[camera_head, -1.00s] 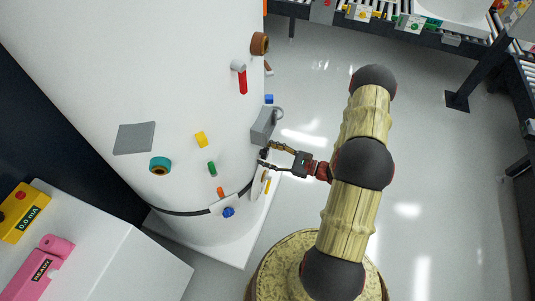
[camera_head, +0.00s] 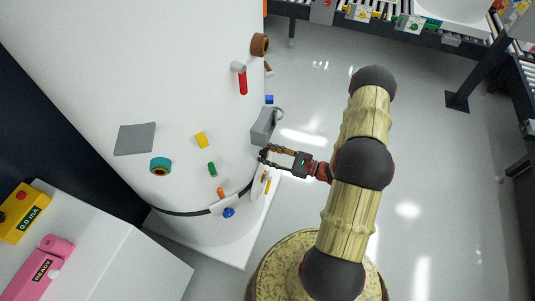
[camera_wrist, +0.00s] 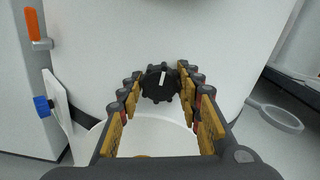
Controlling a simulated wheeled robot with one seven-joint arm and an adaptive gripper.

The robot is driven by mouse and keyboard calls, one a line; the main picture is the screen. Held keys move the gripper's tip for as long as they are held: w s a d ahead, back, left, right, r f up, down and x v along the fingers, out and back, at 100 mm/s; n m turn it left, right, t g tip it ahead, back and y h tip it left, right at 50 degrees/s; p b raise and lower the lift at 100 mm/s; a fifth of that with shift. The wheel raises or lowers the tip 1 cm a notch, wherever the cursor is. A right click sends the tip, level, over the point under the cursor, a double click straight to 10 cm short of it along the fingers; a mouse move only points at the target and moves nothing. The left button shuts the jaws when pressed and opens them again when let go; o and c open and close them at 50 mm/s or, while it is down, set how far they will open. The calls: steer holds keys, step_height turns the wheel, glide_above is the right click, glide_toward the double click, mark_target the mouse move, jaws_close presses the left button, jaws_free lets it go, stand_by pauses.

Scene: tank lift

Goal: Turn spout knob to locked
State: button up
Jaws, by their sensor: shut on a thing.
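The spout knob is a black lobed knob (camera_wrist: 157,84) on the white tank (camera_head: 170,80). In the wrist view it sits between the fingertips, and its white mark points up and slightly right. My gripper (camera_wrist: 160,86) has one finger on each side of the knob and is shut on it. In the head view my gripper (camera_head: 265,156) reaches the tank's right side from the right. There the knob is small, dark and mostly hidden by the fingers. I cannot read any locked label.
A grey box with a ring (camera_head: 264,126) sits on the tank just above my gripper. Several small coloured fittings, such as a blue knob (camera_head: 228,212), dot the tank. A white cabinet (camera_head: 115,240) stands at lower left. Open floor (camera_head: 420,165) lies to the right.

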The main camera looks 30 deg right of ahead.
steer(key=m+p, duration=0.2)
steer(key=m, duration=0.2)
steer(key=shift+r+m+p, duration=0.15)
steer(key=shift+m+p, duration=0.15)
steer(key=shift+p, duration=0.1)
steer(key=m+p, duration=0.2)
steer(key=m, duration=0.2)
steer(key=m+p, duration=0.1)
steer(key=m, duration=0.4)
steer(key=shift+w+d+p, duration=0.1)
steer(key=shift+p, duration=0.2)
steer(key=m+p, duration=0.1)
steer(key=m, duration=0.3)
steer(key=shift+m, duration=0.3)
steer(key=m+p, duration=0.1)
steer(key=m, duration=0.3)
steer(key=shift+f, duration=0.2)
steer(key=m, duration=0.5)
steer(key=shift+p, duration=0.3)
steer(key=m, duration=0.4)
steer(key=shift+f, duration=0.1)
steer(key=shift+m+p, duration=0.4)
steer(key=shift+m, duration=1.7)
